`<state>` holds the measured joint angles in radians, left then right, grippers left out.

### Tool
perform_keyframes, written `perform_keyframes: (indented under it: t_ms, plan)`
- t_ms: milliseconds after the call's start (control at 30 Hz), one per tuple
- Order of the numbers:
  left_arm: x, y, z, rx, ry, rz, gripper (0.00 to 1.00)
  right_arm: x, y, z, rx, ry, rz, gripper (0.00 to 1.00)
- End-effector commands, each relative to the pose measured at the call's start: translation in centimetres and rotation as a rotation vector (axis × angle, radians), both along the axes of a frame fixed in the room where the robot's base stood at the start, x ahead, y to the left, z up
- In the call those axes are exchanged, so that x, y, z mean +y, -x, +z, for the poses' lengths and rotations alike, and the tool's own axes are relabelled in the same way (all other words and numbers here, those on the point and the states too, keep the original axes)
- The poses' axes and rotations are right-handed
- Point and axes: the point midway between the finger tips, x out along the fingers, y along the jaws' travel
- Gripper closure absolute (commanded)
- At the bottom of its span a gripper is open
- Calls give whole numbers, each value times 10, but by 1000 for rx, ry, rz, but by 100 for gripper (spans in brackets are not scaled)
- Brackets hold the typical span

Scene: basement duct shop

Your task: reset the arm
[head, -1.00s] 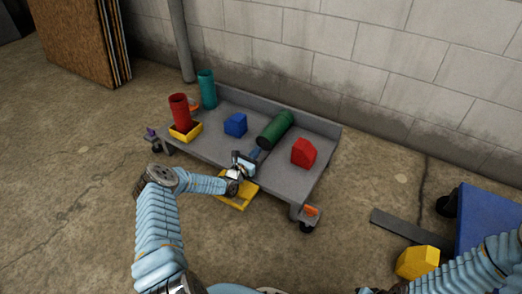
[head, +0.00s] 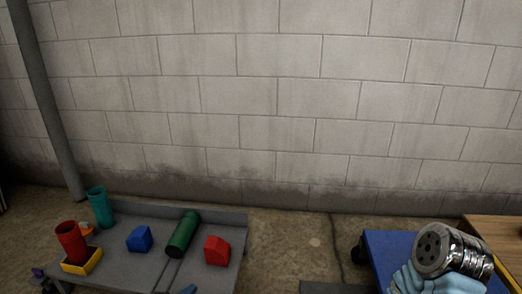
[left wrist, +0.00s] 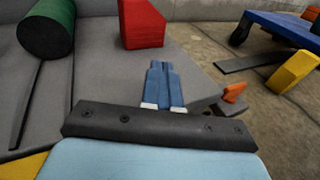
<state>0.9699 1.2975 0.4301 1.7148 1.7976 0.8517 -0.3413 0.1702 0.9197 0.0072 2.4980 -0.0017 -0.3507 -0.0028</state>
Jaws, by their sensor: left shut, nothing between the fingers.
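My left gripper (head: 189,289) barely shows at the bottom edge of the head view, over the front of the grey cart (head: 215,281). In the left wrist view its two blue fingers (left wrist: 162,70) are together, with nothing between them, above the grey cart deck. A red block (left wrist: 143,22) stands just beyond the fingertips, and a green cylinder (left wrist: 45,28) lies to their left. A bent joint of my right arm shows at the lower right of the head view; my right gripper is out of view.
The cart also carries a blue block (head: 139,239), a teal cylinder (head: 100,208) and a red cylinder (head: 71,242) in a yellow tray (head: 84,265). A blue platform (head: 395,250) is at right, a yellow block (left wrist: 293,72) near it. A block wall (head: 270,120) closes the back.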

Motion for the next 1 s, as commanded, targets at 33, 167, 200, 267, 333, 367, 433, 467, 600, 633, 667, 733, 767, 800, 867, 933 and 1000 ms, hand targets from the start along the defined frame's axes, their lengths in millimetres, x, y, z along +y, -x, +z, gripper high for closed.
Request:
perform_keyframes:
  t_ms: [33, 167, 200, 267, 333, 367, 433, 467, 600, 633, 667, 733, 767, 800, 867, 933, 1000]
  plan:
    - [-42, 17, 8, 29, -51, -153, 100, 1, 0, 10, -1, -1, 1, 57]
    - [-131, 91, 7, 103, -255, -581, 100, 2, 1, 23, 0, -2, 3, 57]
    - [-150, 121, 6, 117, -343, -724, 100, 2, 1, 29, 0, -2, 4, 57]
    - [-169, 170, 6, 122, -510, -952, 100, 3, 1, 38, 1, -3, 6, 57]
    - [-171, 223, 6, 92, -743, -1202, 100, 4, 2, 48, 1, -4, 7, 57]
    - [-167, 239, 7, 63, -843, -1291, 100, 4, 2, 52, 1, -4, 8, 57]
    - [-156, 265, 14, -34, -1067, -1456, 100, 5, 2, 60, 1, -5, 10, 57]
    - [-151, 271, 19, -86, -1154, -1509, 100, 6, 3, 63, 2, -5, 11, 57]
    - [-144, 279, 43, -349, -1449, -1636, 100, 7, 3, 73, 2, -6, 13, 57]
    - [-144, 279, 48, -395, -1489, -1646, 100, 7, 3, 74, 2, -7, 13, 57]
    - [-145, 280, 52, -439, -1519, -1651, 100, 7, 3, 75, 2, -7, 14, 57]
    - [-148, 280, 59, -513, -1567, -1659, 100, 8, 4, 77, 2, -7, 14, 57]
    - [-149, 279, 61, -534, -1581, -1658, 100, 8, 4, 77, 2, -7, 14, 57]
    - [-149, 279, 62, -551, -1591, -1658, 100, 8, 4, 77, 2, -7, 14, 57]
    - [-150, 279, 63, -563, -1597, -1658, 100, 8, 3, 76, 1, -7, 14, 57]
    - [-150, 279, 62, -564, -1598, -1657, 100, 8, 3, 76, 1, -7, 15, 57]
    - [-150, 279, 62, -564, -1597, -1657, 100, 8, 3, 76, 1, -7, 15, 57]
